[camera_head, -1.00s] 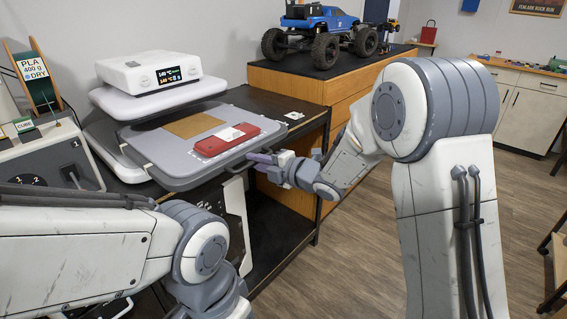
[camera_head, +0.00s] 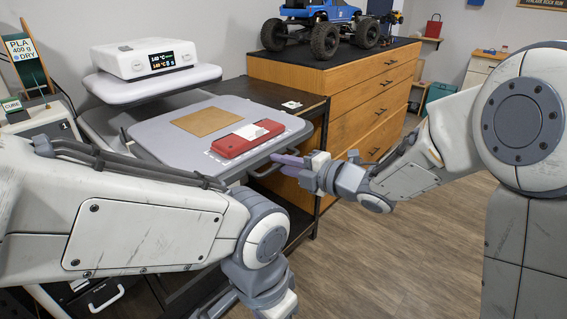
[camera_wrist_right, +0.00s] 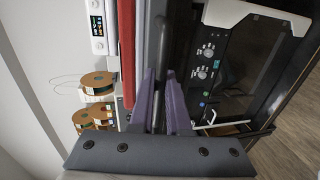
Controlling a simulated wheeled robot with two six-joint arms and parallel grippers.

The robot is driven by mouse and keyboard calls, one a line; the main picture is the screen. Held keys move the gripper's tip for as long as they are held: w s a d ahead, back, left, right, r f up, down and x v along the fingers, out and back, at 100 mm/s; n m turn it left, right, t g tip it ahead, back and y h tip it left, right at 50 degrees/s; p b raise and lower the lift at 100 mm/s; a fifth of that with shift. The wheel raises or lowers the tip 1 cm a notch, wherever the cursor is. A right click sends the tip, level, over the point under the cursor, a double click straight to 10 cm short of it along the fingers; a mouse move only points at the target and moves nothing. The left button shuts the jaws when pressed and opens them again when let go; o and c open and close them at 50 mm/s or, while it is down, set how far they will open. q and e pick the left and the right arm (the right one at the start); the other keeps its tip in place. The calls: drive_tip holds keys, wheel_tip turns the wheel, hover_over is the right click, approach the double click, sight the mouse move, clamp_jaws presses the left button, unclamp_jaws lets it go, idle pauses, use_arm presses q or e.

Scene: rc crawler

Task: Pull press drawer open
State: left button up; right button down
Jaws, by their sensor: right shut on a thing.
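The press drawer is a grey tray (camera_head: 165,142) that stands out from under the white upper platen (camera_head: 150,86) of the press. A brown sheet (camera_head: 206,121) and a red flat piece with a white label (camera_head: 243,143) lie on it. My right gripper (camera_head: 282,161) is at the drawer's front edge, shut on the dark bar handle (camera_head: 258,172). In the right wrist view the purple fingers (camera_wrist_right: 161,105) close around a thin bar (camera_wrist_right: 160,75). My left arm crosses the lower left; its fingertips are out of the picture.
A wooden drawer cabinet (camera_head: 345,85) with a blue toy truck (camera_head: 318,25) stands behind the tray on the right. A dark bench (camera_head: 262,92) carries the press. Wooden floor (camera_head: 400,255) is open at the lower right.

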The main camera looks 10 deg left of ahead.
drive_tip(key=c, duration=0.9)
unclamp_jaws()
drive_tip(key=v, duration=1)
drive_tip(key=shift+d+r, duration=0.1)
drive_tip(key=shift+d, duration=0.15)
